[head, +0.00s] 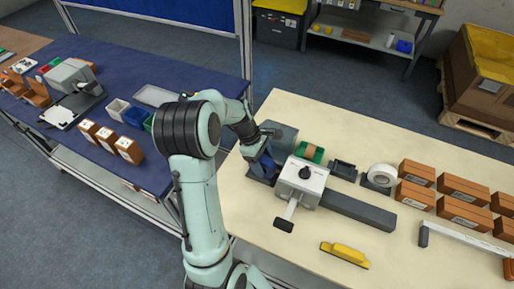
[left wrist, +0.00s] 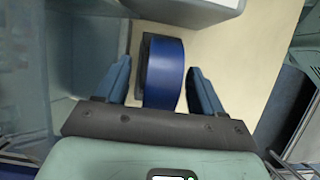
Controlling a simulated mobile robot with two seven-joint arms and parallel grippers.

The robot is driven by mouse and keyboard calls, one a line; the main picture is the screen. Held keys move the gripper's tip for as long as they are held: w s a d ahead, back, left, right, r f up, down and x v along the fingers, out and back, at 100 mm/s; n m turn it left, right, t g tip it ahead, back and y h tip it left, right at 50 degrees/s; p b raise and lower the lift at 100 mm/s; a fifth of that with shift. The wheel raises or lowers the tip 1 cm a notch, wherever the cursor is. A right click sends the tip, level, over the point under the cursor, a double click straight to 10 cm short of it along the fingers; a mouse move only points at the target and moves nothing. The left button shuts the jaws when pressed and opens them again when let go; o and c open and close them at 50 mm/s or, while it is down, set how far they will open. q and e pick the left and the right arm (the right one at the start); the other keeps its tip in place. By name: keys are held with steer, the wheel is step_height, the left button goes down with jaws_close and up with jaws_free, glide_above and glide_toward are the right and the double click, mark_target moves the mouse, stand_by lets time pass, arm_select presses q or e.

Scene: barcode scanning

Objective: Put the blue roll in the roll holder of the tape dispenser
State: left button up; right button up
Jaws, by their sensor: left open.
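The blue roll (left wrist: 165,72) stands on edge in the left wrist view, between the two fingers of my left gripper (left wrist: 158,66). The fingers are open, with a gap on each side of the roll. A dark part shows at the roll's left side. In the head view my left gripper (head: 258,156) is low over the left end of the cream table, mostly hidden by its own wrist, and a blue patch shows there. A small black dispenser-like stand (head: 343,170) without a visible roll stands between a green dispenser and a white roll. My right gripper is not seen.
A white-grey machine with a black knob (head: 303,174) stands close right of my left gripper. The green dispenser (head: 310,153), white roll (head: 380,175), brown boxes (head: 416,172) and yellow tool (head: 345,254) are farther right.

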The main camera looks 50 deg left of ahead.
arm_select(q)
steer(key=v, duration=1.1)
steer(key=shift+s+a+r, duration=0.15)
steer(key=shift+r, duration=0.2)
steer(key=shift+f, duration=0.1)
